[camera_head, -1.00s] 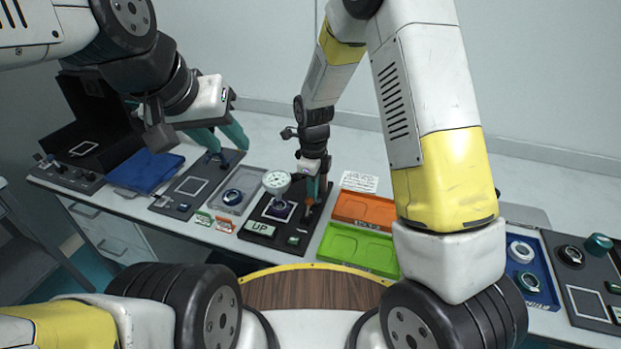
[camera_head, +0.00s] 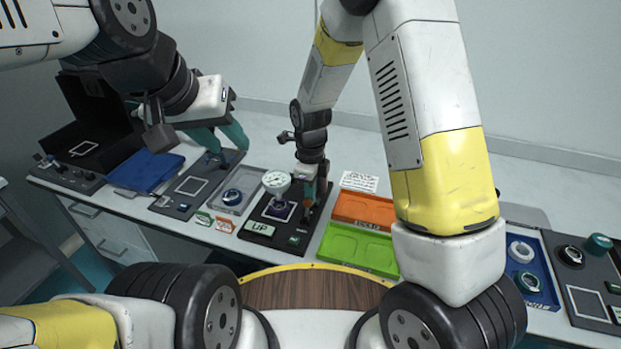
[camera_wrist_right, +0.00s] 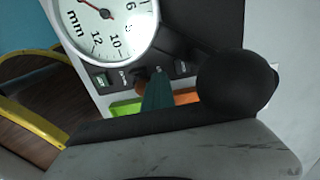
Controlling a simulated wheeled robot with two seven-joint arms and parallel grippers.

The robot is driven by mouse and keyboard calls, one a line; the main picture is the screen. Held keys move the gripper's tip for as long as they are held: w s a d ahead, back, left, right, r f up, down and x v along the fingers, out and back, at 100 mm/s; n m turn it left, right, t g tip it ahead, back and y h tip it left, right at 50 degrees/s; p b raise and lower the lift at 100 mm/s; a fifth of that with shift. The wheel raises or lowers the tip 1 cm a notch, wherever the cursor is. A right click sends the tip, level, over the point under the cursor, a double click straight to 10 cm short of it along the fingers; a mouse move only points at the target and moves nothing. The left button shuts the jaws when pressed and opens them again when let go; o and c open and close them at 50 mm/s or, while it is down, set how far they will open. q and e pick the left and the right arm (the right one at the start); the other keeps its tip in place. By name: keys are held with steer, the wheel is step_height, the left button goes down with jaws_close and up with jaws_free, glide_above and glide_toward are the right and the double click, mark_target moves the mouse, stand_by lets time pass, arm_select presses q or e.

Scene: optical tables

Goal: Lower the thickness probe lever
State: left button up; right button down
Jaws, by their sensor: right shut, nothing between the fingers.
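The thickness probe is a dark station with a round white dial gauge (camera_head: 276,182) and an "UP" sign (camera_head: 260,227). The dial, marked mm, fills the upper left of the right wrist view (camera_wrist_right: 110,22). My right gripper (camera_head: 311,203) points down just right of the dial, low over the station's right side. Its teal fingers are shut and empty; they also show in the wrist view (camera_wrist_right: 158,92). A small orange-brown piece (camera_wrist_right: 140,88) shows beside the fingertips; I cannot tell whether it is the lever. My left gripper (camera_head: 229,149) is open above the station to the left.
An orange tray (camera_head: 363,209) and a green tray (camera_head: 350,248) lie right of the probe. A grey tray with a ring (camera_head: 232,197) and a blue mat (camera_head: 148,170) lie left. A blue tray with rings (camera_head: 540,285) lies far right.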

steer(key=shift+s+a, duration=0.35)
steer(key=shift+s, duration=0.55)
step_height(320, 180, up, 7)
steer(key=w, duration=0.1)
steer(key=shift+d, duration=0.2)
stand_by(0.8)
steer(key=shift+w, duration=0.1)
steer(key=s+d+r+n+t+y, duration=0.1)
steer(key=s+d+r+n, duration=0.3)
steer(key=r, duration=0.3)
steer(key=s+d+r+n+t+y, duration=0.1)
steer(key=s+d+r+n+t, duration=0.1)
steer(key=d+r+n, duration=0.5)
steer(key=s+d+r+n+t, duration=0.3)
steer(key=s+r+n, duration=0.4)
steer(key=s+n, duration=0.4)
steer(key=shift+d+r, duration=0.3)
steer(key=shift+d, duration=0.25)
